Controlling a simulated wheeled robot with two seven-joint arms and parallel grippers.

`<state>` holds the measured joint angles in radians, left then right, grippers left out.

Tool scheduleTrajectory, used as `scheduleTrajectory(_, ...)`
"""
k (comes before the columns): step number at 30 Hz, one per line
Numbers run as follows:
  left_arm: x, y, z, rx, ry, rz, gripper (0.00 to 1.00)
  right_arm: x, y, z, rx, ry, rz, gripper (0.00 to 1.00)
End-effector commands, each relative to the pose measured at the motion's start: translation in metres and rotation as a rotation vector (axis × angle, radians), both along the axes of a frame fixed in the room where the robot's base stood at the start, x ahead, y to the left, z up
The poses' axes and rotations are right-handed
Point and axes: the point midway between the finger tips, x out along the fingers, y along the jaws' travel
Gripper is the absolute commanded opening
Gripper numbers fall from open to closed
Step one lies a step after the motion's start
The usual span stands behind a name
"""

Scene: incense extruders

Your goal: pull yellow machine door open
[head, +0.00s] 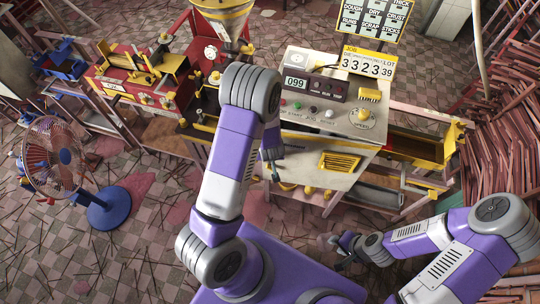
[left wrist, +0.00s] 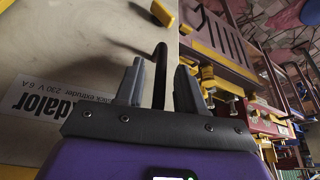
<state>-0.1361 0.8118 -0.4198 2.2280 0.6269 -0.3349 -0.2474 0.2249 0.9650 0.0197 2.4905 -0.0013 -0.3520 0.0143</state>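The cream and yellow machine (head: 305,150) stands in the middle of the head view, with a yellow slatted vent (head: 340,161) on its front. My left gripper (head: 274,172) is at the left part of this front, partly hidden by my own arm. In the left wrist view, my left gripper (left wrist: 160,88) is open, with its two fingers on either side of a dark upright handle (left wrist: 160,70). Whether a finger touches the handle is unclear. The cream panel (left wrist: 60,45) with a printed label fills the left of that view. My right gripper (head: 342,250) is open and empty, low and away from the machine.
A control box (head: 313,84) and a yellow number sign (head: 369,62) are on the machine top. A red and yellow machine (head: 150,75) stands at the left. A fan (head: 62,160) stands on the littered floor. Stacked sticks (head: 500,130) crowd the right side.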

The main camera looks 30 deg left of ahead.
Motion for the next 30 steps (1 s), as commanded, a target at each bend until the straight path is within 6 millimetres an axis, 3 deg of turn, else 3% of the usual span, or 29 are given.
scheduleTrajectory(8, 0.0008, 0.0001, -0.0018, -0.001, 0.000, 0.000, 0.38, 0.0001, 0.0000, 0.0002, 0.000, 0.000, 0.000, 0.38)
scheduleTrajectory(16, 0.0007, 0.0002, -0.0016, -0.001, 0.000, 0.000, 0.00, 0.0002, 0.0000, 0.0002, 0.000, -0.001, 0.000, 0.38)
scheduleTrajectory(30, -0.0027, -0.0012, -0.0010, 0.001, 0.000, 0.024, 0.00, 0.0002, 0.0000, 0.0026, 0.000, -0.001, 0.000, 0.38)
